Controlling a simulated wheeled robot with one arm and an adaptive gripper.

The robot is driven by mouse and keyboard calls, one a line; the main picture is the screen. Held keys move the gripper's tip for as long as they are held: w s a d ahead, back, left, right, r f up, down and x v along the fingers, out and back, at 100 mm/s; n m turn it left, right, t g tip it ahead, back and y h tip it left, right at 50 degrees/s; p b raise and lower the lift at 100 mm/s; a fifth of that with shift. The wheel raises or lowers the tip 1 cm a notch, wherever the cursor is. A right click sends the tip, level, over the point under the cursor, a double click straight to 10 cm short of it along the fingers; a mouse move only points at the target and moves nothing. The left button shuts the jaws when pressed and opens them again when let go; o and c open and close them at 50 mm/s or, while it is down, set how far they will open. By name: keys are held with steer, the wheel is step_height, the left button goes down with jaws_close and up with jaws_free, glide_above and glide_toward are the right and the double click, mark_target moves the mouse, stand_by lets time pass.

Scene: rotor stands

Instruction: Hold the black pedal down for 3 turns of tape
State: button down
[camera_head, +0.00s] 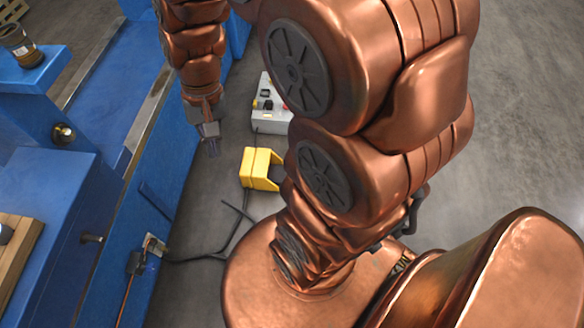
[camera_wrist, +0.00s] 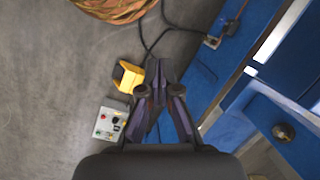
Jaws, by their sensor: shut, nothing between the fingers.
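A yellow pedal housing (camera_head: 260,168) sits on the grey floor beside the blue machine, partly hidden by my arm. Its opening faces right, and the black pedal inside is too dark to make out clearly. In the wrist view the housing (camera_wrist: 128,78) lies just left of my fingertips. My gripper (camera_head: 211,148) points down, shut and empty, to the left of the housing and apart from it. In the wrist view my gripper (camera_wrist: 158,70) has its fingertips together. No tape can be told for certain.
A grey control box (camera_wrist: 112,120) with coloured buttons stands near the housing on the floor. Black cables (camera_head: 205,256) run over the floor to the machine's side. The blue machine (camera_head: 155,215) bounds the left side. Open floor (camera_head: 530,120) lies to the right.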

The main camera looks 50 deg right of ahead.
steer(key=w+d+f+m+t+y+b, duration=0.1)
steer(key=w+d+f+m+b, duration=0.4)
steer(key=f, duration=0.6)
steer(key=w+d+f+m+t+y+b, duration=0.1)
steer(key=w+d+f+m+b, duration=0.2)
steer(key=w+d+f+b, duration=0.5)
steer(key=w+d+f+m+t+b, duration=0.1)
steer(key=w+d+f+m+b, duration=0.25)
steer(key=f, duration=0.95)
steer(key=s+d+f+m+t+b, duration=0.1)
steer(key=d+f+m+b, duration=0.3)
steer(key=d+f, duration=0.7)
steer(key=s+d+f+m+t+h+b, duration=0.1)
steer(key=d+f+m+b, duration=0.3)
steer(key=f, duration=1.2)
steer(key=s+d+f+m+b, duration=0.1)
steer(key=d+f+m+b, duration=0.3)
steer(key=d+f, duration=0.7)
steer(key=shift+a+r+b+x, duration=0.1)
steer(key=shift+a+b+x, duration=0.4)
steer(key=shift+x, duration=1.25)
steer(key=shift+a+r+b+x, duration=0.1)
steer(key=shift+a+b+x, duration=0.4)
steer(key=shift+x, duration=1.25)
steer(key=shift+a+r+b+x, duration=0.15)
steer(key=shift+b+x, duration=0.55)
steer(key=shift+x, duration=1.1)
